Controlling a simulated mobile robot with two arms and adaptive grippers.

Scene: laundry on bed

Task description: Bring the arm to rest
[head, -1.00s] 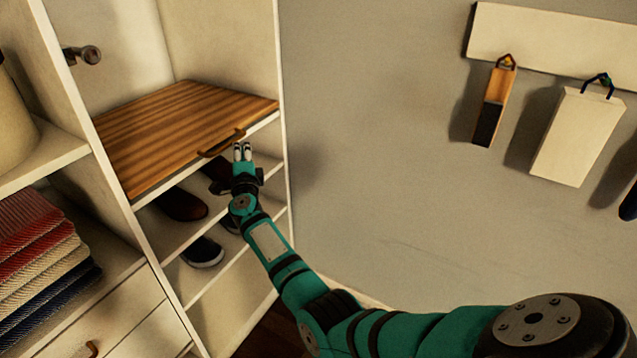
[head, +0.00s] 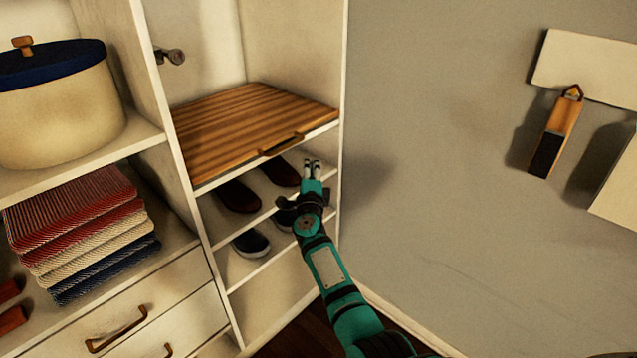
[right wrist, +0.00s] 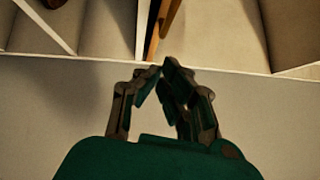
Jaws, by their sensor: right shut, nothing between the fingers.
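My right arm (head: 328,265) is teal and reaches up from the bottom of the head view toward the open wardrobe. My right gripper (head: 312,165) is shut and empty, in front of the shoe shelves and just below and right of the wooden board's brown handle (head: 281,145). In the right wrist view, the fingers of this gripper (right wrist: 165,68) come together with nothing between them. The wardrobe's shelf edges and a strip of wood (right wrist: 165,28) show beyond them. My left gripper is not in view.
The wooden board (head: 250,120) lies on a wardrobe shelf above dark shoes (head: 238,196). Left are folded striped towels (head: 85,230), a lidded basket (head: 60,105) and drawers (head: 150,320). A brush (head: 556,132) hangs on the grey wall. Space before the wall is clear.

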